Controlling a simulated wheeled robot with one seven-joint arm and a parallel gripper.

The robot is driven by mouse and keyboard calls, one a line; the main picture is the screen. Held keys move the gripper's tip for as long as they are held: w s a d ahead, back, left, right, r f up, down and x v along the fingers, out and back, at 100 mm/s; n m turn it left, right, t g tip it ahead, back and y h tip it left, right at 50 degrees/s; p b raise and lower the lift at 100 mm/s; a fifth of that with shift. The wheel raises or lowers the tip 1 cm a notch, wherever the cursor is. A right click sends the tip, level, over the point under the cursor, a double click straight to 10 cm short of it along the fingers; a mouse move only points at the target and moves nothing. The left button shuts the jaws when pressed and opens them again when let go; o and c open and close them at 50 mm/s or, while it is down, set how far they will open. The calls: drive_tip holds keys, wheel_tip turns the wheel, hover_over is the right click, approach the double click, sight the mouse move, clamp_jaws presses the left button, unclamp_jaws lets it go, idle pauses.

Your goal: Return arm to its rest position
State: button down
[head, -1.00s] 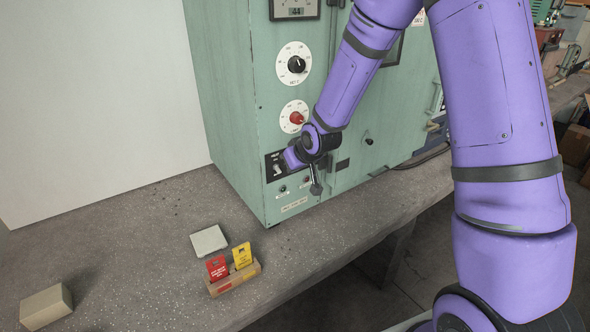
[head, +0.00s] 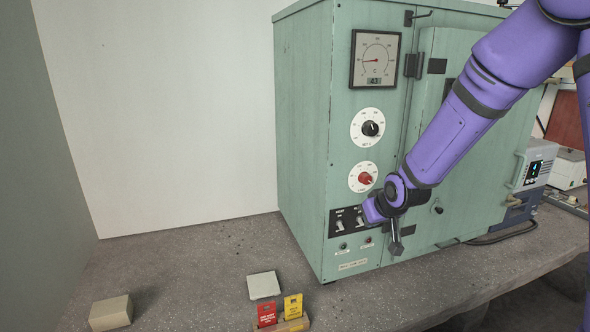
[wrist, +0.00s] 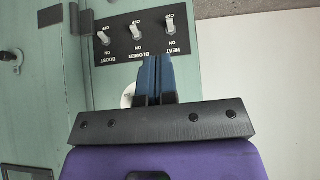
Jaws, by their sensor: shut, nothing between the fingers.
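My gripper (wrist: 155,62) has its blue fingers together and empty, close in front of the black switch panel (head: 338,224). In the wrist view the panel (wrist: 120,42) is upside down, with three toggle switches labelled HEAT, BLOWER and BOOST; the fingers cover part of its edge near the HEAT and BLOWER switches. I cannot tell whether they touch it. In the head view my purple arm reaches in from the upper right, and the gripper hides the panel's right end. The panel is on the front of a green oven cabinet (head: 303,130).
The cabinet carries a temperature gauge (head: 375,60), a black knob (head: 370,128) and a red knob (head: 365,179). On the concrete bench (head: 190,270) are a beige block (head: 110,313), a pale square plate (head: 263,285), and red (head: 266,313) and yellow (head: 293,305) tags in a wooden holder. The bench's left part is mostly clear.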

drive_tip(key=s+d+r+m+h, duration=0.1)
drive_tip(key=s+d+r, duration=0.1)
drive_tip(key=s+r, duration=0.55)
drive_tip(key=s+d+r+h, duration=0.1)
drive_tip(key=s+d+r, duration=0.2)
drive_tip(key=s+r, duration=0.4)
drive_tip(key=s+d+r+m+g, duration=0.1)
drive_tip(key=s+r, duration=0.2)
drive_tip(key=s, duration=0.6)
drive_tip(key=s+r+m+g, duration=0.1)
drive_tip(key=s+r, duration=0.2)
drive_tip(key=s, duration=0.7)
drive_tip(key=shift+s+d+r, duration=0.15)
drive_tip(key=shift+d+r, duration=0.2)
drive_tip(key=shift+r, duration=0.05)
